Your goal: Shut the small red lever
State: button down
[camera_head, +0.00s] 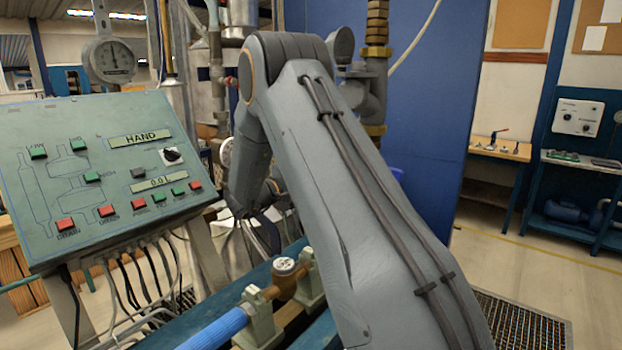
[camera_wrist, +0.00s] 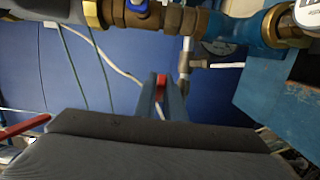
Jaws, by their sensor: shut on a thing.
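In the wrist view my gripper (camera_wrist: 162,97) is shut on a small red piece, which appears to be the small red lever (camera_wrist: 161,82). Only a short red strip of it shows between the two grey-blue fingers. A thin metal stem (camera_wrist: 186,58) hangs from the brass pipework just right of the fingers. Whether the lever joins this stem I cannot tell. In the head view my arm hides the gripper and the held piece.
In the wrist view a brass pipe (camera_wrist: 179,20) and a blue fitting (camera_wrist: 238,30) cross above the fingers. A red bar (camera_wrist: 25,127) shows at left. In the head view a control panel (camera_head: 107,210) stands left, a blue pipe (camera_head: 215,329) low in front.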

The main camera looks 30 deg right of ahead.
jog(key=c, duration=2.1)
grip_release()
jog(key=shift+d, duration=0.1)
jog(key=shift+b+v, duration=1.35)
jog(key=shift+v, duration=2.6)
